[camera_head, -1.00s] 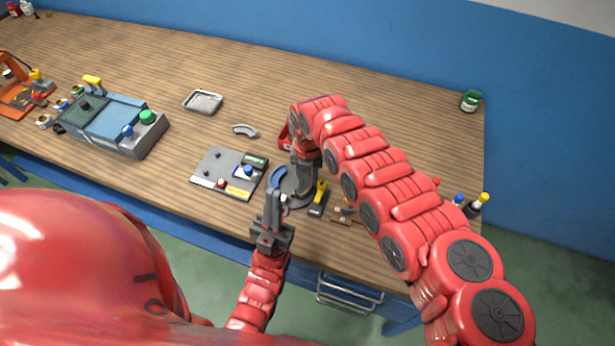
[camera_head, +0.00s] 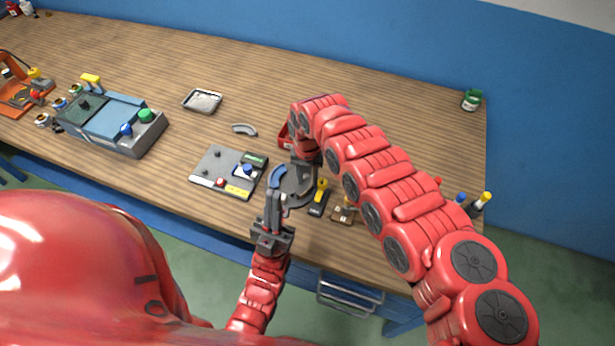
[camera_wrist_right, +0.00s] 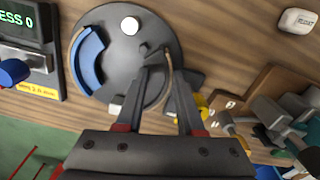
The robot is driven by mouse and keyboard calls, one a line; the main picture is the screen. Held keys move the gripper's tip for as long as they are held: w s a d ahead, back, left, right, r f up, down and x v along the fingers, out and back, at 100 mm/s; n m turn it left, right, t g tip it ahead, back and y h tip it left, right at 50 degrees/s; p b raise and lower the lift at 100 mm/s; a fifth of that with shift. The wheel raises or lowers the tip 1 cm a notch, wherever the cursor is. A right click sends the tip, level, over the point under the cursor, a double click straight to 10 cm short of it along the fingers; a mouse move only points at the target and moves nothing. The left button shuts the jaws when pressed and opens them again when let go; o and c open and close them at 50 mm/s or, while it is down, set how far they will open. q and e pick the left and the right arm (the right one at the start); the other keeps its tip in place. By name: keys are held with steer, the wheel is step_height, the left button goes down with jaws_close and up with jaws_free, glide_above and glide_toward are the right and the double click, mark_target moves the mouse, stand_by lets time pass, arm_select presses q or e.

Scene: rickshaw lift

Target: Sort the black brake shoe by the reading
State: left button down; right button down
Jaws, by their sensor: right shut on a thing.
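The black brake shoe (camera_wrist_right: 159,86) is a dark curved piece with a tan edge, at the right side of a round grey plate (camera_wrist_right: 120,28). My right gripper (camera_wrist_right: 164,58) is shut on it, over the plate. In the head view my right gripper (camera_head: 305,168) partly hides the plate, and I cannot make out the shoe. A blue curved shoe (camera_wrist_right: 88,60) lies on the plate's left side. My left gripper (camera_head: 276,204) is at the plate's near left edge, close to the blue shoe; its opening is unclear. A display (camera_wrist_right: 22,22) left of the plate partly reads "ESS 0".
A grey panel (camera_head: 212,176) with knobs lies left of the plate. A grey curved piece (camera_head: 245,129) and a metal tray (camera_head: 202,101) lie behind it. A red container (camera_head: 284,136) is partly hidden by my right arm. A yellow-black tool (camera_head: 318,198) stands close right.

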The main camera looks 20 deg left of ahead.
steer(key=shift+f+b, duration=0.15)
steer(key=shift+b, duration=0.35)
stand_by(0.3)
steer(key=c, duration=0.5)
jaws_free()
steer(key=shift+o, duration=0.3)
steer(key=o, duration=0.3)
steer(key=shift+s+f, duration=0.1)
